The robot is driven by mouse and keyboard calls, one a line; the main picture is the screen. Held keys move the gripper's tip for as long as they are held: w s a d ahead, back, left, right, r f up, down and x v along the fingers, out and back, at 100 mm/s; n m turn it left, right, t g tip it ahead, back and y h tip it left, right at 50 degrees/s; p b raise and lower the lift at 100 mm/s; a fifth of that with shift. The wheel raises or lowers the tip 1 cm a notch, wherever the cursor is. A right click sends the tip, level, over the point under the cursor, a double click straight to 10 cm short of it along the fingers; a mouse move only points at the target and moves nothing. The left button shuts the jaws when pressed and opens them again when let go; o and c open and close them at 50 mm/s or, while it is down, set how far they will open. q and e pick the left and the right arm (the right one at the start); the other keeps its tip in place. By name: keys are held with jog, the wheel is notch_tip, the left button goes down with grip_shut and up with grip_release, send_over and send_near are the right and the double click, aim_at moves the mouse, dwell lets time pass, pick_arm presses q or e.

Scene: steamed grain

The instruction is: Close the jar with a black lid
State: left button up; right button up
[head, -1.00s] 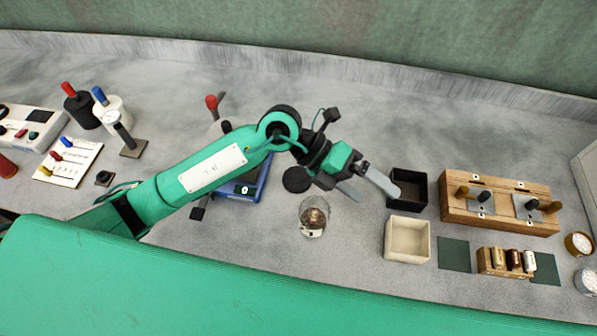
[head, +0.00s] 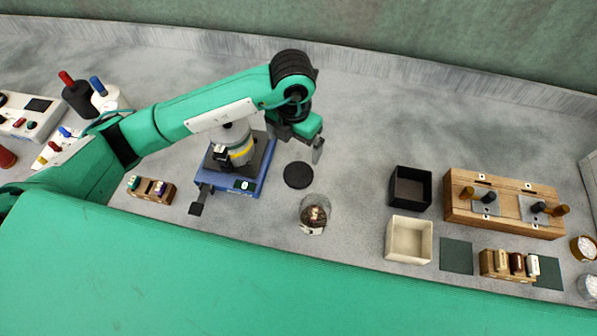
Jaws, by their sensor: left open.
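The glass jar (head: 313,214) stands on the grey counter near its front edge, with brown and whitish contents showing through its open top. The black lid (head: 298,175) lies flat on the counter just behind the jar, apart from it. My left gripper (head: 316,152) hangs above the counter, behind and slightly right of the lid, pointing down. It is open and empty, its fingers seen nearly edge-on. My right gripper is not in view.
A blue device (head: 236,182) stands left of the lid, partly under my left arm. A black box (head: 411,187) and a cream box (head: 409,239) stand to the right. Further right is a wooden block (head: 504,204) with pegs. Clear counter lies between jar and boxes.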

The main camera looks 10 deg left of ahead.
pick_arm(q)
jog(key=p, duration=0.2)
send_over(296, 177)
jog(key=f, duration=0.7)
jog(key=shift+a+f, duration=0.25)
jog(key=shift+f, duration=0.15)
jog(key=shift+w+f, duration=0.1)
jog(key=shift+f, duration=0.35)
jog(key=shift+d+f+p, duration=0.1)
jog(key=shift+f+p, duration=0.35)
jog(key=shift+p, duration=0.4)
notch_tip(296, 177, down, 3)
jog(key=shift+d+f+p, duration=0.1)
jog(key=shift+f+p, duration=0.05)
jog(key=shift+p, duration=0.7)
jog(key=shift+f, duration=0.45)
jog(key=c, duration=1.1)
